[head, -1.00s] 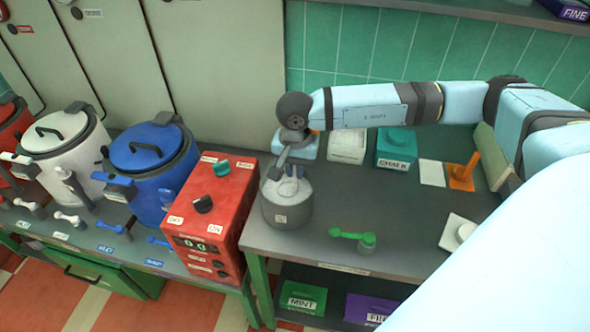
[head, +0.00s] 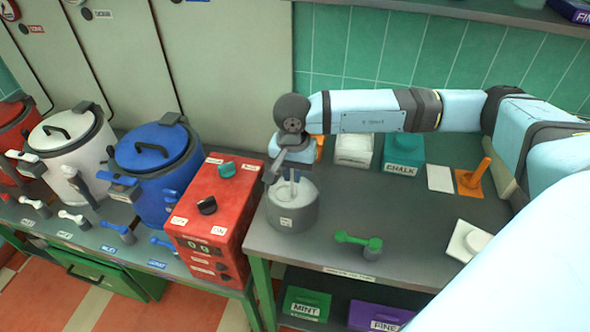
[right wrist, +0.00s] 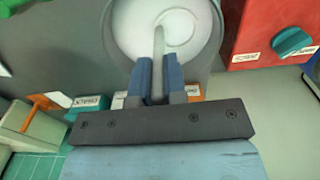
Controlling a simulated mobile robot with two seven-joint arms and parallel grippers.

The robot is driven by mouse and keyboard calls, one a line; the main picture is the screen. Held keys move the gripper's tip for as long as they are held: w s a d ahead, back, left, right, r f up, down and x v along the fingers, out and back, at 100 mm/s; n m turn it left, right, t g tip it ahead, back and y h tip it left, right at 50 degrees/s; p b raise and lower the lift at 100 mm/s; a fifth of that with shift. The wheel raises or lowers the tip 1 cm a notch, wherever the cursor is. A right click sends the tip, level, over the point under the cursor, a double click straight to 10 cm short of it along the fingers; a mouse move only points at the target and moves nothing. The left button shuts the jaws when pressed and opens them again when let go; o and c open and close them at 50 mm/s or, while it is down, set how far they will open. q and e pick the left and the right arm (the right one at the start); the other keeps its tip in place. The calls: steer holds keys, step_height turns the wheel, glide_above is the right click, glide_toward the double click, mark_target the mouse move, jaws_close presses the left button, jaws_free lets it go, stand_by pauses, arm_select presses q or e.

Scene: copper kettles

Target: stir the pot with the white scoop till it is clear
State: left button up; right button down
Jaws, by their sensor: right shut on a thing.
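The grey pot (head: 293,215) stands at the left end of the dark worktop, open at the top, with pale, whitish contents. My right gripper (head: 284,172) is above the pot, shut on the upright white scoop (head: 293,188). In the right wrist view, the blue fingers of my right gripper (right wrist: 160,78) close on the scoop's pale handle (right wrist: 158,50), which reaches into the pot (right wrist: 205,58). The scoop's lower end is hidden in the contents, where a faint ring shows. My left gripper is not in view.
A red control box (head: 212,210) with knobs stands close left of the pot. A green scoop (head: 358,241) lies to the right. Blue (head: 155,180) and white (head: 68,150) lidded vats stand left.

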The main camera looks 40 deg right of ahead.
steer(key=shift+w+b, duration=0.2)
steer(key=shift+b, duration=1.1)
steer(key=shift+s+d+b, duration=0.6)
steer(key=shift+s+d, duration=0.7)
steer(key=shift+s, duration=0.35)
steer(key=shift+w+a+b, duration=0.35)
steer(key=shift+w+a, duration=0.3)
steer(key=shift+w, duration=0.2)
steer(key=shift+w+a+b, duration=0.3)
steer(key=shift+w+a, duration=0.35)
steer(key=shift+w, duration=0.15)
steer(key=s, duration=0.3)
steer(key=shift+a, duration=0.15)
stand_by(0.4)
step_height(320, 180, up, 12)
steer(key=p, duration=0.4)
steer(key=shift+p, duration=0.4)
stand_by(0.5)
